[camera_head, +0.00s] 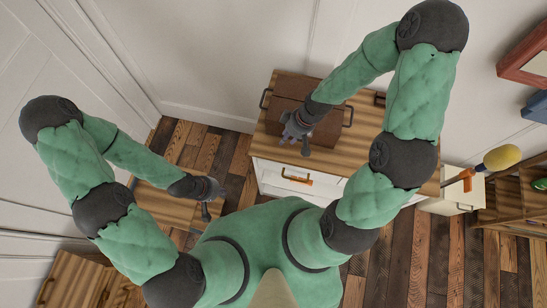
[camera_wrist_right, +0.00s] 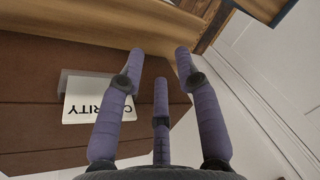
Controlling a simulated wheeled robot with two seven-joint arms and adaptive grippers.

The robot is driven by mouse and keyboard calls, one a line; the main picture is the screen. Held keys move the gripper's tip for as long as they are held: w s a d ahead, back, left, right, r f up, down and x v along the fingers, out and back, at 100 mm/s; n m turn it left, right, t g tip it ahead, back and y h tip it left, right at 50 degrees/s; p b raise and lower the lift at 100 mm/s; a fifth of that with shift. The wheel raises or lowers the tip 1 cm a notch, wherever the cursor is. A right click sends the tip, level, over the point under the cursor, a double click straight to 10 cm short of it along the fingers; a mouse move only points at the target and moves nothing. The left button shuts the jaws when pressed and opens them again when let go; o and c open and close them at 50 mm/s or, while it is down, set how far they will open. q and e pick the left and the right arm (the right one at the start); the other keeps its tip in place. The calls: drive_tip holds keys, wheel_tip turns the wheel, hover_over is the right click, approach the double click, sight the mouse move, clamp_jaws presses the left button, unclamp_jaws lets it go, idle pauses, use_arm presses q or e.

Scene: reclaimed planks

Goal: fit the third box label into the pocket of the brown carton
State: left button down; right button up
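The brown carton (camera_head: 290,88) stands on the wooden cabinet top in the head view, and its brown side fills much of the right wrist view (camera_wrist_right: 35,75). A white label (camera_wrist_right: 88,108) with black lettering ending in "RITY" lies at a pale, clear-looking pocket (camera_wrist_right: 66,80) on that side. I cannot tell how deep the label sits, and a finger covers part of it. My right gripper (camera_head: 294,133) is at the carton's near side, its fingers (camera_wrist_right: 160,62) spread with nothing visible between them. My left gripper (camera_head: 212,192) is low at the left, away from the carton.
The carton's cabinet (camera_head: 350,155) has white drawers with an orange handle. Dark handles flank the carton. A lower wooden surface (camera_head: 165,208) is beneath my left gripper. At the right are a white stand (camera_head: 455,197), a yellow-headed object (camera_head: 502,157) and wooden shelves (camera_head: 510,200).

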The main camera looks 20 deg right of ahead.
drive_tip(key=s+a+f+m, duration=0.7)
drive_tip(key=s+a+f, duration=0.1)
drive_tip(key=f, duration=0.2)
drive_tip(key=shift+s+a+f+g, duration=0.2)
drive_tip(key=shift+s+f+g, duration=0.1)
drive_tip(key=shift+g, duration=0.1)
